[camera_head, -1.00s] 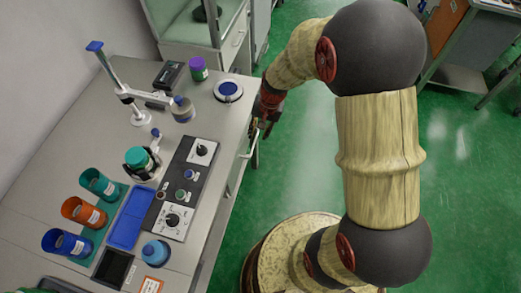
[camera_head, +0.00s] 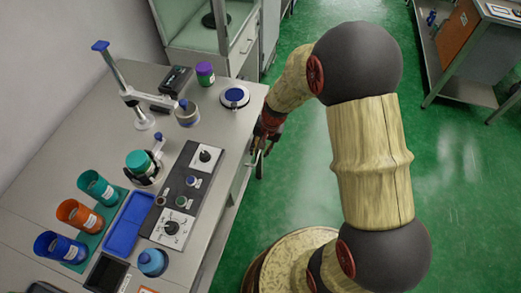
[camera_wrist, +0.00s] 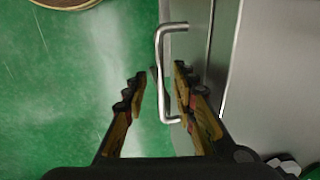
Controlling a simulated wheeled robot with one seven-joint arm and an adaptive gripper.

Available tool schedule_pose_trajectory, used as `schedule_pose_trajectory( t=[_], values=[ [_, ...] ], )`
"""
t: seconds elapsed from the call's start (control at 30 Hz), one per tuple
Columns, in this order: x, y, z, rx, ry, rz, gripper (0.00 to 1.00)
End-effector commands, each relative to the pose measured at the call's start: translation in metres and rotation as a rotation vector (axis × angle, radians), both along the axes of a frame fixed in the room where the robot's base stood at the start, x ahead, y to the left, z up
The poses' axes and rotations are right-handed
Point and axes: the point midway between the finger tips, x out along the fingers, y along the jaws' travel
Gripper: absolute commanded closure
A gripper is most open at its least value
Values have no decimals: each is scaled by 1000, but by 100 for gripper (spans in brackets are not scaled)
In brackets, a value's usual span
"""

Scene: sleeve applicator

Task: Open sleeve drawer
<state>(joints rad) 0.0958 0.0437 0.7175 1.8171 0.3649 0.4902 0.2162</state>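The sleeve drawer is in the side of the grey bench. Its grey front (camera_wrist: 190,46) and bar handle (camera_wrist: 161,70) show in the wrist view. My gripper (camera_wrist: 158,78) is open, with one finger on each side of the handle bar. The right finger reaches between the bar and the drawer front, and the left finger is apart from the bar over the floor. I cannot tell whether the right finger touches the handle. In the head view my gripper (camera_head: 260,163) points down beside the bench's right edge. The drawer front is mostly hidden there, and no open drawer interior shows.
The bench top (camera_head: 222,125) carries a control panel (camera_head: 187,190), a stand (camera_head: 125,88), a blue tray (camera_head: 127,224) and several coloured cups. A glass-sided cabinet (camera_head: 215,45) stands behind. Green floor (camera_head: 300,180) right of the bench is clear.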

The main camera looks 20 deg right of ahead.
Motion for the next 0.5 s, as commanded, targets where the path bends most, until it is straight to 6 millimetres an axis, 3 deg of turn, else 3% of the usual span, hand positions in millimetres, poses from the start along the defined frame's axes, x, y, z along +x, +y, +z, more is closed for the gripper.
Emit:
schedule_pose_trajectory(
  t=[0.5],
  values=[
    [0,0,0,0,0,0,98]
  ],
)
